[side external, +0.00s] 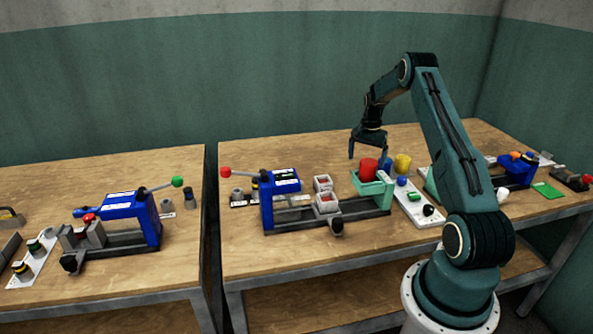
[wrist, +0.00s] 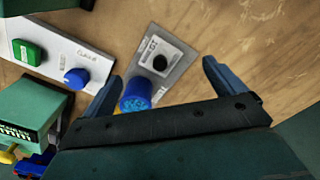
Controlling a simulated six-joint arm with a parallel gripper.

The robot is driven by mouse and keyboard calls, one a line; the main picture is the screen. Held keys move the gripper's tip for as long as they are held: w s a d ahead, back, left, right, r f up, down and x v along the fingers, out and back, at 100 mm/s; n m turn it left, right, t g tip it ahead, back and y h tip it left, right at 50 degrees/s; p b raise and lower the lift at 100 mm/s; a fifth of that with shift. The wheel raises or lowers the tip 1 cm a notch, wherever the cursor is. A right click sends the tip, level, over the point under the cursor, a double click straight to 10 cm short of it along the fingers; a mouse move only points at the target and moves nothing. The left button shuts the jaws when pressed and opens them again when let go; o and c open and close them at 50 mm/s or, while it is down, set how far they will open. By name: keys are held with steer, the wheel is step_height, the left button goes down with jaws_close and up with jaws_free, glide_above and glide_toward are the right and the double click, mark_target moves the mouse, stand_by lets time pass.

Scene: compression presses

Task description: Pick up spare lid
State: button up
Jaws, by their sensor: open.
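My gripper (side external: 368,153) is open above the right-hand table, near a red cylinder (side external: 368,170), a blue piece (side external: 385,163) and a yellow cylinder (side external: 402,163). In the wrist view my gripper (wrist: 161,68) has its two blue fingers spread. A blue cylinder with a textured top (wrist: 136,95) shows beside the left finger. I cannot tell for sure which piece is the spare lid. Nothing shows held between the fingers.
A white control panel (wrist: 58,50) with a green button and a blue knob lies at the left. A green block (wrist: 30,115) stands below it. A blue press with a red-knobbed lever (side external: 280,185) stands left of my gripper. Bare wood (wrist: 235,30) shows at upper right.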

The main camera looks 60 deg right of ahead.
steer(key=shift+d+f, duration=0.15)
steer(key=shift+f, duration=2.45)
steer(key=c, duration=1.1)
steer(key=shift+r, duration=0.1)
step_height(320, 180, up, 20)
steer(key=shift+f, duration=0.1)
